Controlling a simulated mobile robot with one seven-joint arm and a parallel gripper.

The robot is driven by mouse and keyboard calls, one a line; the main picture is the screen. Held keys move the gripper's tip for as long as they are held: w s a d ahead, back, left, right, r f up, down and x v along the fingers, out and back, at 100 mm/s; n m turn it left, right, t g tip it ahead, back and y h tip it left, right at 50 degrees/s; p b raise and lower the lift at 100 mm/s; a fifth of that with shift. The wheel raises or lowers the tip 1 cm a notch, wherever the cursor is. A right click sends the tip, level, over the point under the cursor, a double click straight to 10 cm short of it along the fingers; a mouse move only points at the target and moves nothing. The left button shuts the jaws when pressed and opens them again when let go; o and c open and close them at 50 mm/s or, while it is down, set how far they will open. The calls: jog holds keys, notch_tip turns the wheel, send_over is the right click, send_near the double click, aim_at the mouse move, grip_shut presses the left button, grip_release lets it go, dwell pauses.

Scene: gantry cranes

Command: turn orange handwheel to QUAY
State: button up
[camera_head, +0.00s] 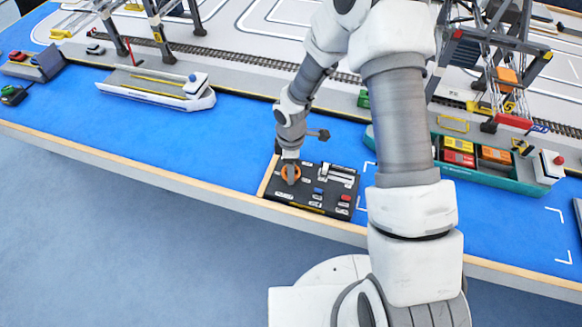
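The orange handwheel (297,172) is at the upper left of a dark control panel (325,205) near the table's front edge. My gripper (290,178) is right at the handwheel, reaching down from above and covering part of it. The fingers are too small and overlapped to tell whether they are open or shut on it. Small pale labels sit around the wheel, but QUAY cannot be read. The wheel's pointing direction is not clear.
The panel also carries a blue control (318,191), a red control (346,197) and a pale lever (335,170). A container ship (450,172) lies right, an empty pale ship (150,92) left. Cranes stand behind. Blue table surface (200,150) is clear left of the panel.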

jog(key=shift+m, duration=0.3)
jog(key=m+b, duration=0.3)
jog(key=m, duration=0.1)
jog(key=shift+f+m, duration=0.15)
jog(key=shift+m, duration=0.15)
jog(key=m+b, duration=0.3)
jog(key=m, duration=0.3)
jog(key=shift+r, duration=0.2)
jog(key=o, duration=1.4)
jog(key=shift+c, duration=0.2)
notch_tip(320, 180, up, 17)
jog(key=p, duration=0.1)
jog(key=shift+r, duration=0.2)
